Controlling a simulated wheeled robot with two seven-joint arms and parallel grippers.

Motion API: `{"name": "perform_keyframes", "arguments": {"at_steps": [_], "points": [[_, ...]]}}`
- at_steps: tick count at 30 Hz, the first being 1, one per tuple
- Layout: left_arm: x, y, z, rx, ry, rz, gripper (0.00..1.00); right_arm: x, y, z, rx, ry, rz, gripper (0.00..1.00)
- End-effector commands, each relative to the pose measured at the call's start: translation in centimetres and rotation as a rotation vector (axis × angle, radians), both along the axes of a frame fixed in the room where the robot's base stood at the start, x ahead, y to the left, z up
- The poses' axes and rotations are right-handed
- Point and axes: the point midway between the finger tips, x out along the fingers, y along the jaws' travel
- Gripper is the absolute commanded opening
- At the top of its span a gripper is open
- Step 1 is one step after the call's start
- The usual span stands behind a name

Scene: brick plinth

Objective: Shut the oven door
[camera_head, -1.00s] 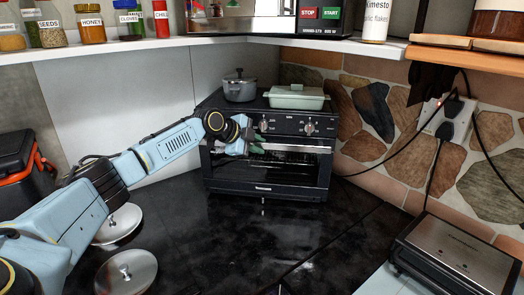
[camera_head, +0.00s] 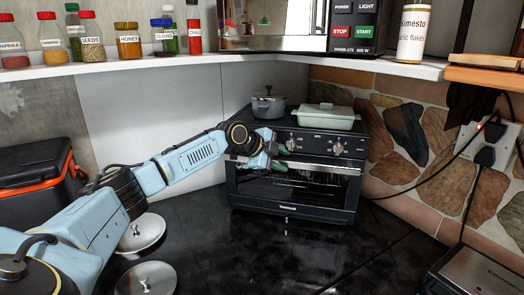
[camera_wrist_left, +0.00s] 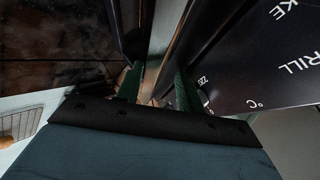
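The black toaster oven (camera_head: 345,146) stands on the dark counter against the back corner. Its glass-fronted door (camera_head: 300,190) looks close to upright; I cannot tell whether it is fully shut or slightly ajar. A wire rack shows behind the glass. My left gripper (camera_head: 278,158) is at the upper left of the door, below the left knob, near the door handle (camera_head: 322,168). In the left wrist view its green fingers (camera_wrist_left: 158,88) stand apart, with the dark door (camera_wrist_left: 60,45) at left and the control panel (camera_wrist_left: 265,60) at right. Contact is unclear. My right gripper is out of view.
A grey pot (camera_head: 268,105) and a pale green dish (camera_head: 326,117) stand on the oven. Two round metal lids (camera_head: 148,279) lie on the counter at left. A contact grill (camera_head: 478,275) is at lower right, with cables nearby. The counter before the oven is clear.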

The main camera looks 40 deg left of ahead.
Motion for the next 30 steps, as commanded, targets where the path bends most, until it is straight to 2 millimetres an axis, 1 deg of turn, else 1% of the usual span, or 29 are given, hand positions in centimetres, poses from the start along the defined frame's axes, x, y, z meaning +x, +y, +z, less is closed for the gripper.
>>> {"name": "perform_keyframes", "arguments": {"at_steps": [1, 3, 9, 12, 15, 21, 30], "points": [[-0.9, 1.0, 1.4, 0.008, -0.019, 0.011, 0.31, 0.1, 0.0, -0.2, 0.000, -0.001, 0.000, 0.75], [-2.1, 1.2, 2.2, 0.009, -0.018, 0.009, 0.31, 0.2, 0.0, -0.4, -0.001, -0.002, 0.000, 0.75], [-5.7, 1.8, 4.4, 0.009, -0.008, 0.002, 0.31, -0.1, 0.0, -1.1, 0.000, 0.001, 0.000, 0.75], [-7.2, 2.0, 5.3, 0.010, -0.003, -0.002, 0.31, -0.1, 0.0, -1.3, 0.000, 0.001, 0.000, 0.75], [-8.2, 2.3, 5.9, 0.007, -0.001, -0.002, 0.31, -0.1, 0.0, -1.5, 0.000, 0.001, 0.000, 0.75], [-9.0, 2.4, 6.6, 0.005, 0.001, -0.004, 0.31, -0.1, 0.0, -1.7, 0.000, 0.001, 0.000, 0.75], [-9.1, 2.3, 6.6, 0.005, 0.001, -0.005, 0.31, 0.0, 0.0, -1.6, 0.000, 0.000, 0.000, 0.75]]}}
